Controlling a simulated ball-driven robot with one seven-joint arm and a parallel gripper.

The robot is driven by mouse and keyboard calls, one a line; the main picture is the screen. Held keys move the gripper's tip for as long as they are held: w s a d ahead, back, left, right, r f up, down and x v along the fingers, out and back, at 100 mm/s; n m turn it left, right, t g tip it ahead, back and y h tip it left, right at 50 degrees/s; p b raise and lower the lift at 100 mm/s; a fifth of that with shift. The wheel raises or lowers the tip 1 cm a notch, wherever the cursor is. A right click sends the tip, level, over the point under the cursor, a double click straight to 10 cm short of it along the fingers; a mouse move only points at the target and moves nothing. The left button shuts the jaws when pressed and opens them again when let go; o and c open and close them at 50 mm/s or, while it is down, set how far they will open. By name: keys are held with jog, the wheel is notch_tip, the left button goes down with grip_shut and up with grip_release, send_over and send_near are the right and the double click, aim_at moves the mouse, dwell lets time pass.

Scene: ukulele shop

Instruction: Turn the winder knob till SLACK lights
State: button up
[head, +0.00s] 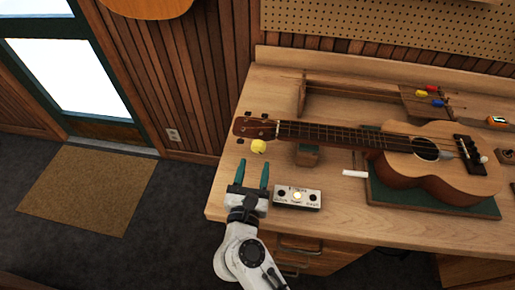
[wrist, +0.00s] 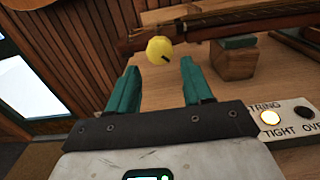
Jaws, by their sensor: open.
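The yellow winder knob (head: 258,146) sits below the ukulele's headstock (head: 255,128), near the table's left edge. In the wrist view the knob (wrist: 160,49) shows a dark slot or mark and lies just beyond the gap between my fingers. My gripper (head: 252,173) is open, with two green fingers pointing at the knob, apart from it and empty. The lamp box (head: 297,204) stands to the right of my gripper. Its middle lamp is lit, above the word TIGHT in the wrist view (wrist: 271,117). The OVER lamp (wrist: 303,112) is dark. The left lamp is dark in the head view.
The ukulele (head: 430,165) lies on a green mat (head: 400,198), its neck over a wooden block (head: 307,155). A white stick (head: 355,173) lies beside the mat. A rack with coloured-handled tools (head: 425,100) stands behind. The bench (head: 225,195) is bare at its left front.

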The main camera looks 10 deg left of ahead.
aim_at(258, 151)
jog(key=shift+w+d+p, duration=0.1)
jog(key=shift+w+p, duration=0.2)
jog(key=shift+w, duration=2.45)
jog(key=shift+c, duration=0.2)
jog(key=c, duration=0.7)
